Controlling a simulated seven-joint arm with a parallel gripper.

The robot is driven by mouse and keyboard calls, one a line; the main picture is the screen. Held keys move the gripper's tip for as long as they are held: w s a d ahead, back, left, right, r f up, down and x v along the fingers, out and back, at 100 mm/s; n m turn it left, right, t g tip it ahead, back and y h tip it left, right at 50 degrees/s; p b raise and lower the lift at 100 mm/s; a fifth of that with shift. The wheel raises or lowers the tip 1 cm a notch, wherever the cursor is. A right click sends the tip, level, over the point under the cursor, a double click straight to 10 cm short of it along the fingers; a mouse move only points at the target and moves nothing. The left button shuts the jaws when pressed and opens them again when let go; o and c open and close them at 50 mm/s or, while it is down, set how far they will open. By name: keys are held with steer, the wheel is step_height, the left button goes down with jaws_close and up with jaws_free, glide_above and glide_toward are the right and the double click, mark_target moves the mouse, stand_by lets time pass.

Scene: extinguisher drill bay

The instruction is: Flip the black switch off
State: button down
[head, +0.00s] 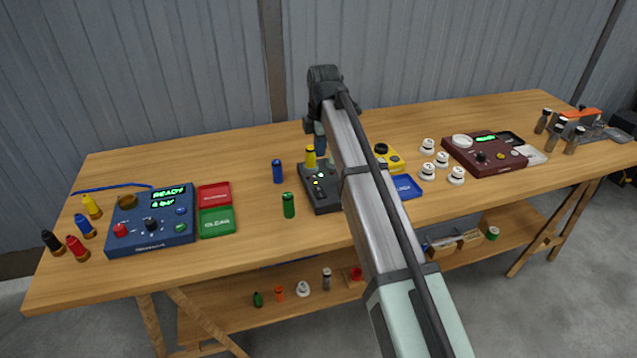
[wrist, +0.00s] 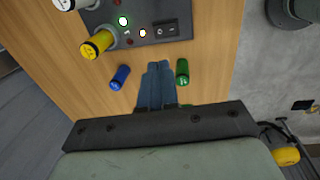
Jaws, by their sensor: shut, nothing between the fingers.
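A dark grey control box (head: 322,201) lies on the workbench, partly behind my arm in the head view. In the wrist view, the box (wrist: 150,14) carries a black rocker switch (wrist: 165,29) beside small lit lamps and a yellow cylinder (wrist: 97,44). That cylinder also shows in the head view (head: 310,157). In the head view the switch is too small to make out clearly. My gripper (wrist: 158,65) is shut and empty. In the wrist view its fingertips are apart from the switch, lying below the box's edge over bare wood.
A blue cylinder (wrist: 119,77) and a green cylinder (wrist: 182,71) stand on either side of my fingers in the wrist view. A blue console (head: 150,222) is at the left of the bench, a maroon console (head: 482,153) at the right.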

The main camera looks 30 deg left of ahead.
mark_target(318, 190)
steer(key=shift+f, duration=0.15)
steer(key=f, duration=0.4)
steer(key=w+f, duration=0.1)
steer(key=f, duration=0.4)
steer(key=a+f, duration=0.1)
steer(key=f, duration=0.3)
steer(key=shift+w+a+f, duration=0.1)
steer(key=shift+w+f, duration=0.05)
steer(key=shift+f, duration=0.2)
steer(key=shift+f, duration=0.2)
stand_by(0.3)
steer(key=shift+s+d+r, duration=0.15)
steer(key=shift+s+d, duration=0.4)
steer(key=shift+r, duration=0.15)
